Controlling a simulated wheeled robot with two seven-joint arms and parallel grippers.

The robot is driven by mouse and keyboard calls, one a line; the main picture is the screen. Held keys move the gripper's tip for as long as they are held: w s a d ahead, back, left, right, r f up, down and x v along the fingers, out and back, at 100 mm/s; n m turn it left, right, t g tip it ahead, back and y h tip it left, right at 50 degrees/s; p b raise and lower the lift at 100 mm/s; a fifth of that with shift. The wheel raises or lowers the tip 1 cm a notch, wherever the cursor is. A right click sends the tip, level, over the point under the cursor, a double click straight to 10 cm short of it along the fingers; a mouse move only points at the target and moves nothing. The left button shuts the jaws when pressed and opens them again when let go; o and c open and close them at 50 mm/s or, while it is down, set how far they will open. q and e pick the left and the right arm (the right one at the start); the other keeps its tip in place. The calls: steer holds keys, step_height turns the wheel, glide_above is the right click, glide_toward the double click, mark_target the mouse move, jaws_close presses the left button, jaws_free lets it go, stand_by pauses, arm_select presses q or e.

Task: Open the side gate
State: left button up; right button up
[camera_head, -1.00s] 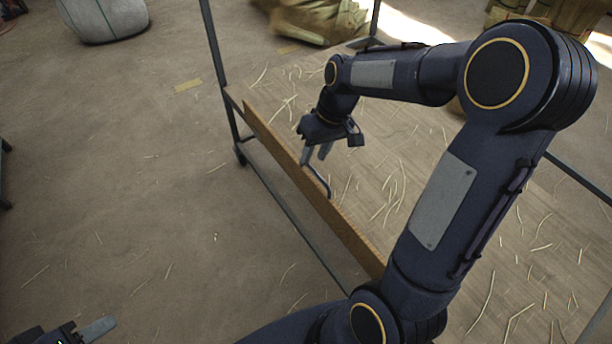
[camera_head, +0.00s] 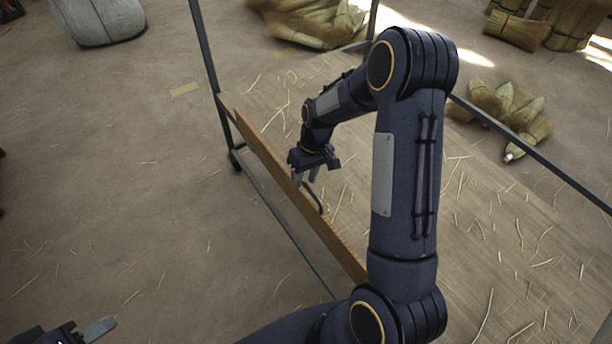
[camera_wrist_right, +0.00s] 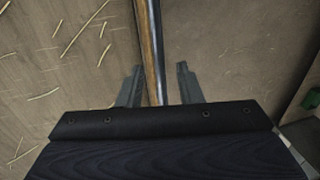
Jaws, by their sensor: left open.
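The side gate (camera_head: 268,158) is a long, narrow wooden board standing on edge along the left side of a wood-topped cart. My right gripper (camera_head: 306,177) points down at the gate's top edge. In the right wrist view its two fingers (camera_wrist_right: 158,88) are apart, with the gate (camera_wrist_right: 149,45) running between them and visible gaps beside it. My left gripper (camera_head: 88,332) is at the bottom left corner, away from the gate, with only one finger clearly seen.
The cart top (camera_head: 460,215) is strewn with straw. Metal posts (camera_head: 205,50) and a rail (camera_head: 540,165) frame it. Straw bundles (camera_head: 510,105) lie beyond the cart. A pale round bale (camera_head: 98,20) stands at the back left. The floor left of the gate is mostly clear.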

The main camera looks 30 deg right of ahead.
jaws_close()
steer(key=shift+a, duration=0.1)
stand_by(0.3)
